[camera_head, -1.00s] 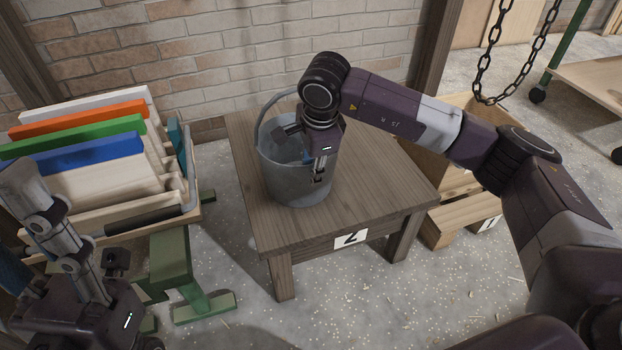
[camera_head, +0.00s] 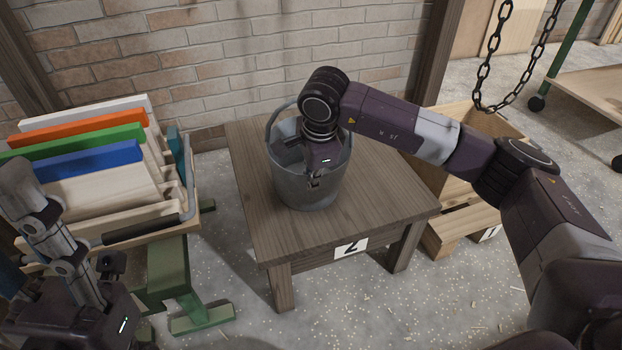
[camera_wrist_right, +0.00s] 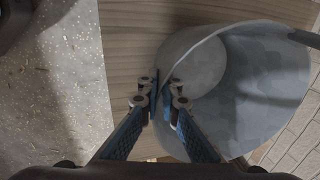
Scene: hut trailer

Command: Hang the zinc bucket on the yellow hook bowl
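The grey zinc bucket (camera_head: 290,185) stands upright on a wooden table, its handle (camera_head: 273,118) raised at the back left. My right gripper (camera_head: 314,182) reaches down at its near rim. In the right wrist view the fingers (camera_wrist_right: 161,95) converge on the bucket wall (camera_wrist_right: 245,95), one outside and one inside, with the rim between the tips. Whether the base touches the table is hard to tell. My left gripper (camera_head: 60,255) is at the lower left, away from the bucket; its finger opening is unclear. No yellow hook shows.
The wooden table (camera_head: 385,195) is otherwise bare. A rack of coloured boards (camera_head: 100,160) stands left, beside my left gripper. A wooden crate (camera_head: 500,135) stands right of the table, below a hanging chain (camera_head: 481,75). A brick wall (camera_head: 220,60) is behind.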

